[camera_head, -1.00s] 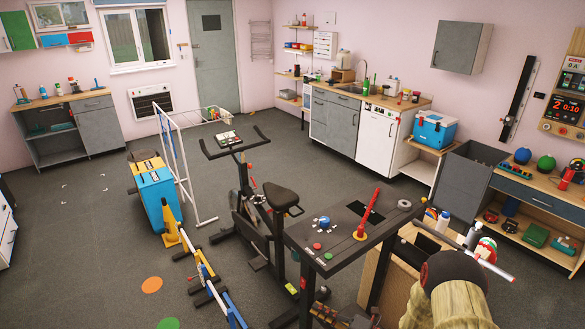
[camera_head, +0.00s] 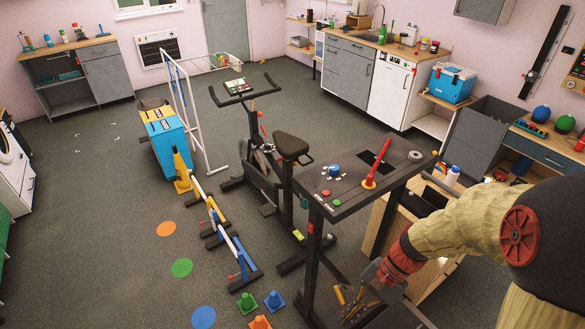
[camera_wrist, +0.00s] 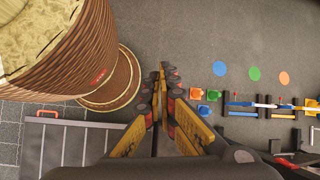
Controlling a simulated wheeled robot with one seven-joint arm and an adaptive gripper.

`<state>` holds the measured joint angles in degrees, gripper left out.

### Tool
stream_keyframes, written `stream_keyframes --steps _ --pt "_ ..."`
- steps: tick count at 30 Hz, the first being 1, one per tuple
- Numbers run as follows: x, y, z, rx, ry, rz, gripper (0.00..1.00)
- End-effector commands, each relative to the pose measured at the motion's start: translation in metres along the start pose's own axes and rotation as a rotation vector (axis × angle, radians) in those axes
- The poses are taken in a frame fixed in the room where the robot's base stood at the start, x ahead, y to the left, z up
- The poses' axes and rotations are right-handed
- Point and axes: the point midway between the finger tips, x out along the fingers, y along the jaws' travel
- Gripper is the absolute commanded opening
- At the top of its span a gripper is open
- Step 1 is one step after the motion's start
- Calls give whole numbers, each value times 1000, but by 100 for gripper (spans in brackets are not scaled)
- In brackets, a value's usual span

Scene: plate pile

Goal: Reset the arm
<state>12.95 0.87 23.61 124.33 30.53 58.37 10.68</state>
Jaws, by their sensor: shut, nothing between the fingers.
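My arm reaches in from the lower right in the head view, with yellowish sleeves and a red cuff. My gripper (camera_head: 352,308) hangs at the lower middle, in front of the black desk (camera_head: 348,203) and partly overlapping its lower frame. In the wrist view my gripper (camera_wrist: 163,80) has its yellow and dark fingers together with nothing between them. It points out over the grey floor.
In the wrist view a large brown ribbed round object (camera_wrist: 75,50) stands close on the left. Small cones (camera_head: 273,300), coloured floor discs (camera_head: 182,268) and low hurdles (camera_head: 240,262) lie left of the desk. An exercise bike (camera_head: 262,160) stands behind.

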Motion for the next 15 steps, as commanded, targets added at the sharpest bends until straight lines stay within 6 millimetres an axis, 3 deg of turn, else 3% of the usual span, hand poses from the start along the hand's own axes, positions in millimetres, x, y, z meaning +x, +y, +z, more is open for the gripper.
stream_keyframes --steps 6,15 --pt "-63 25 17 -403 289 146 0" --pt "-145 40 54 -727 662 275 0"
